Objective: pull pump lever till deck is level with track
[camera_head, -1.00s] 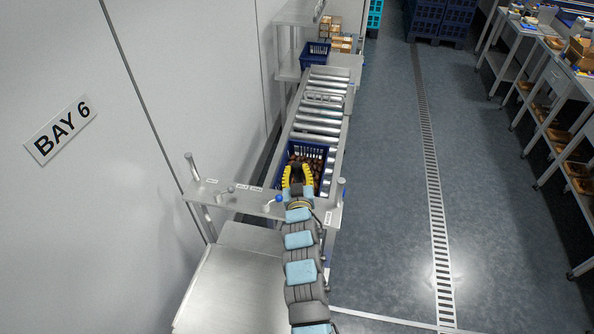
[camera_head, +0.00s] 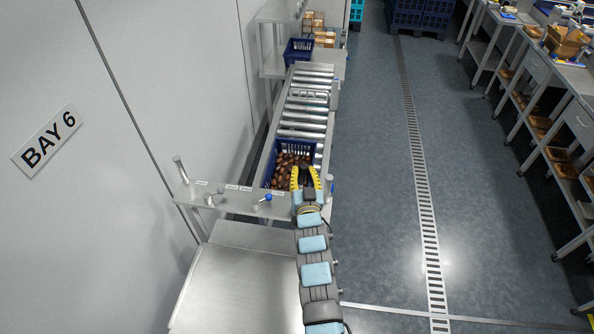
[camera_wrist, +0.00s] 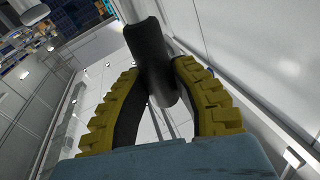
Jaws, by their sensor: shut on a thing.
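My gripper (camera_head: 305,170) has its yellow ridged fingers beside the near right corner of a blue crate of dates. In the wrist view the fingers (camera_wrist: 160,95) are closed around a dark, rounded grip, which I take to be the pump lever's handle (camera_wrist: 148,45). The lever's lower part is hidden. The roller track (camera_head: 304,107) runs away from me, and the crate (camera_head: 307,150) sits at its near end. I cannot make out the deck's edge or whether it is level with the track.
A steel crossbar (camera_head: 228,198) with a small blue-tipped handle (camera_head: 265,199) spans the near end. A flat steel surface (camera_head: 235,285) lies at lower left, beside the wall. Another blue crate (camera_head: 298,51) stands at the far end.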

